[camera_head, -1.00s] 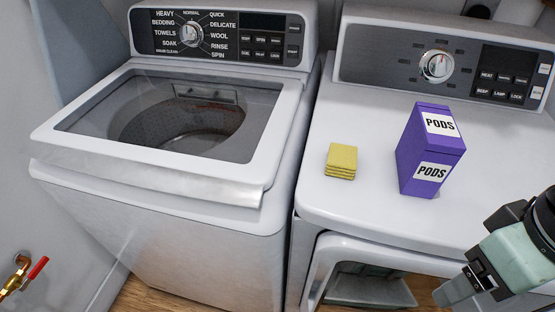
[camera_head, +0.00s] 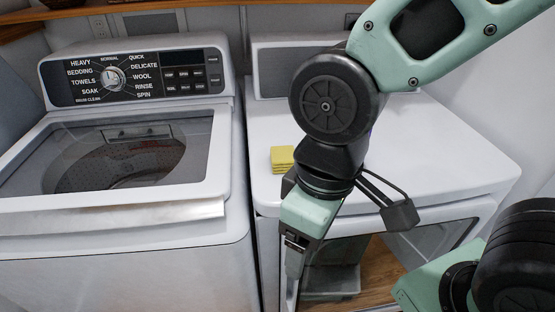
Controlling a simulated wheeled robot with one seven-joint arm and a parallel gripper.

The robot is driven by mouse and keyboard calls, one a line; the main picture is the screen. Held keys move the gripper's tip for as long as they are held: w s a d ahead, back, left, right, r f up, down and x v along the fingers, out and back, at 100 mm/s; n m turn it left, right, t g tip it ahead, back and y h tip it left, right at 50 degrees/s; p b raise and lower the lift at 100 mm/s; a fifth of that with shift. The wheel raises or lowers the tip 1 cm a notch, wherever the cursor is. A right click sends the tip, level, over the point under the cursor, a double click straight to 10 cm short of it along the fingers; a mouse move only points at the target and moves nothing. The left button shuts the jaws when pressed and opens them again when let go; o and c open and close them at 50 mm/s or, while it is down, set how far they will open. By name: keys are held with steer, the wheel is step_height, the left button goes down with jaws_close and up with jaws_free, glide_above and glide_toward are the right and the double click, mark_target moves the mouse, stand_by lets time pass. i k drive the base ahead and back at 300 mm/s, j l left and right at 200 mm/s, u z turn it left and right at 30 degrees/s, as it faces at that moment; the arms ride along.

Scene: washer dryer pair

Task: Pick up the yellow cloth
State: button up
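The folded yellow cloth (camera_head: 282,158) lies on the white top of the right-hand machine, near its front left corner. Its right side is close to or partly covered by my arm in the picture. My gripper (camera_head: 345,202) hangs in front of that machine, pointing down and toward the camera. The gripper appears right of and nearer the camera than the cloth.
The washer (camera_head: 210,190), with a glass lid, stands left of the right-hand machine (camera_head: 455,155). My arm hides the purple pods box and most of the control panel. The right part of the top is bare. The machine's front opening (camera_head: 335,265) lies below.

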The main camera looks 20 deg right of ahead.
mark_target(281, 157)
steer(key=j+z, duration=0.25)
steer(key=z, duration=0.25)
steer(key=k+j+z, duration=0.1)
steer(key=j+z, duration=0.15)
steer(key=z, duration=0.25)
steer(key=k+j+z, duration=0.1)
steer(key=z, duration=0.4)
steer(key=j, duration=0.1)
